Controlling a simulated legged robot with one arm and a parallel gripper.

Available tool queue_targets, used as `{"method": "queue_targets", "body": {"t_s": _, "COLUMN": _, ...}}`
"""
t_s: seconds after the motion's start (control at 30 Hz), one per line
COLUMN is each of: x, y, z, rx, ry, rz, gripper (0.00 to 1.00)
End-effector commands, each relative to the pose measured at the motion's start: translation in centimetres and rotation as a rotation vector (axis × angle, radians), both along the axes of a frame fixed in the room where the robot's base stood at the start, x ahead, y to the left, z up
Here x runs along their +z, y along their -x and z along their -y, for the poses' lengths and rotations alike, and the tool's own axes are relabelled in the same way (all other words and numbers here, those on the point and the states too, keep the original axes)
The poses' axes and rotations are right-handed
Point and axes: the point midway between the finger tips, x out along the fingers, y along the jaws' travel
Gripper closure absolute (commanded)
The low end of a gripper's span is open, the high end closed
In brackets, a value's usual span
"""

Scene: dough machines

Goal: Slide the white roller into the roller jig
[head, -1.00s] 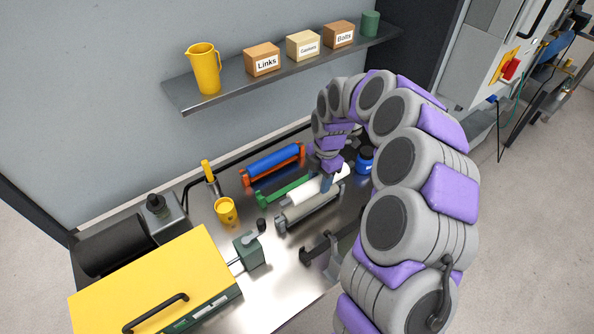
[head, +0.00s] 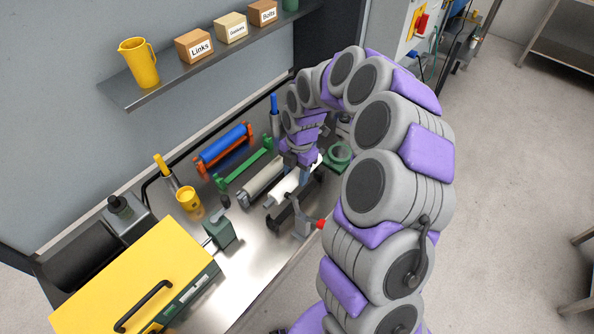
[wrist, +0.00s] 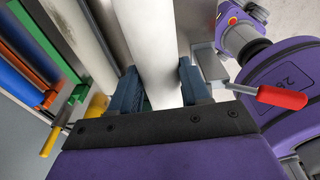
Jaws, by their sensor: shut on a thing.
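The white roller (head: 282,187) is between my gripper's fingers, near the table's front edge. It also shows in the wrist view (wrist: 150,42), running up and away between the two dark blue fingers. My gripper (head: 304,177) is shut on it; the fingers also show in the wrist view (wrist: 158,88). A dark bracket (head: 284,214), apparently the roller jig, lies just in front of the roller. A clamp with a red handle (wrist: 280,97) is at its right end. I cannot tell whether the roller touches the jig; its far end is partly hidden by my arm.
Behind are a grey roller (head: 262,180) in its rack, an empty green rack (head: 243,168) and a blue roller (head: 223,142) on an orange rack. A yellow cup (head: 188,199) and yellow-lidded machine (head: 130,275) stand left. A green ring (head: 341,153) lies at right.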

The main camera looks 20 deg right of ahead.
Motion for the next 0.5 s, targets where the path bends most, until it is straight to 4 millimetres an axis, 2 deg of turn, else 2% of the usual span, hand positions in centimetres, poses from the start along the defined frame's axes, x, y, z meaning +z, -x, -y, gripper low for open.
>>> {"method": "queue_targets", "body": {"t_s": 0.1, "x": 0.1, "y": 0.0, "z": 0.1, "rx": -0.001, "ry": -0.001, "rz": -0.001, "gripper": 1.00}}
{"method": "queue_targets", "body": {"t_s": 0.5, "x": -2.3, "y": 0.0, "z": 0.1, "rx": -0.001, "ry": -0.001, "rz": 0.001, "gripper": 1.00}}
